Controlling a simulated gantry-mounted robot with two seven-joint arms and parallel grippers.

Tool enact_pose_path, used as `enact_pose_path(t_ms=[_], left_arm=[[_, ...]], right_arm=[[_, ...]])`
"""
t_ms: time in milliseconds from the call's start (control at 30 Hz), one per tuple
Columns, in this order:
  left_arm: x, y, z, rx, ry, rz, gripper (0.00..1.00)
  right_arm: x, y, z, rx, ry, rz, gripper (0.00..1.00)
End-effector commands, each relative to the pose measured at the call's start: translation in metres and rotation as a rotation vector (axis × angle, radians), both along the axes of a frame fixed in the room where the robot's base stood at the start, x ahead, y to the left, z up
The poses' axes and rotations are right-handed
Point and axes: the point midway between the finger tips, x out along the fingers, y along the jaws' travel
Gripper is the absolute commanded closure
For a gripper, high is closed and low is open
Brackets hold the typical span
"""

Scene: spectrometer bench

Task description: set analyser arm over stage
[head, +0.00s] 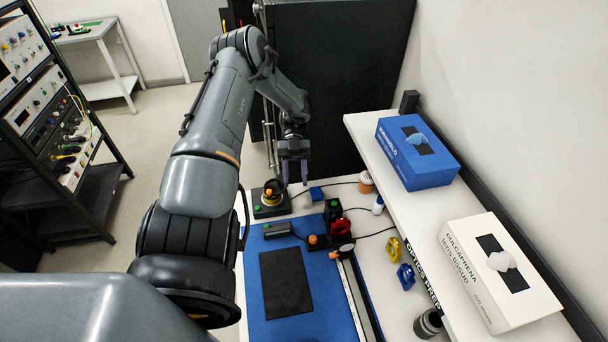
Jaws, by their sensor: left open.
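My left gripper (294,174) is open and empty, its dark purple fingers pointing down above the far end of the bench. I cannot tell which part is the analyser arm or which is the stage. My right gripper is not in view.
The blue mat (325,325) carries a black pad (286,281) and a small grey box (277,230). A blue block (316,194), yellow holder (393,246), blue holder (406,276) and dark cylinder (428,323) stand around it. A shelf on the right bears two tissue boxes (415,160).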

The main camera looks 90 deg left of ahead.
Motion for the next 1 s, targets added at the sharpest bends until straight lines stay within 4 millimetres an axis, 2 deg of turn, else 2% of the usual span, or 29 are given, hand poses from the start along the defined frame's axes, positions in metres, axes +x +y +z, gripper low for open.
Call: enact_pose_path(t_ms=[433, 567, 667, 700, 733, 867, 967, 1000], left_arm=[[0.005, -0.004, 0.005, 0.000, -0.001, 0.000, 0.57], [0.004, -0.008, 0.003, -0.011, -0.001, 0.000, 0.77], [0.001, -0.020, -0.003, -0.050, -0.002, 0.000, 0.92], [-0.001, -0.030, -0.007, -0.075, -0.004, 0.002, 0.98], [-0.002, -0.038, -0.011, -0.099, -0.006, 0.002, 1.00], [-0.012, -0.093, -0.031, -0.224, -0.025, 0.008, 1.00], [-0.018, -0.155, -0.048, -0.321, -0.063, 0.013, 1.00], [-0.019, -0.184, -0.053, -0.354, -0.084, 0.018, 1.00]], right_arm=[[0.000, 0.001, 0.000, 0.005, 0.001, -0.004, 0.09], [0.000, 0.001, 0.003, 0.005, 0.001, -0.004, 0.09], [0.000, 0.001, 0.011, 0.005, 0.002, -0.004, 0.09], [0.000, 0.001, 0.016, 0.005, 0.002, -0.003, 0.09], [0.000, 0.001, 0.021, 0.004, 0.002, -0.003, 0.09], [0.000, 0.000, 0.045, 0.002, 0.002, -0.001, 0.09], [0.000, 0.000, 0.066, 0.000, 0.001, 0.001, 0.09], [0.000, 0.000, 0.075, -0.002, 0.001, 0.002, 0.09]])
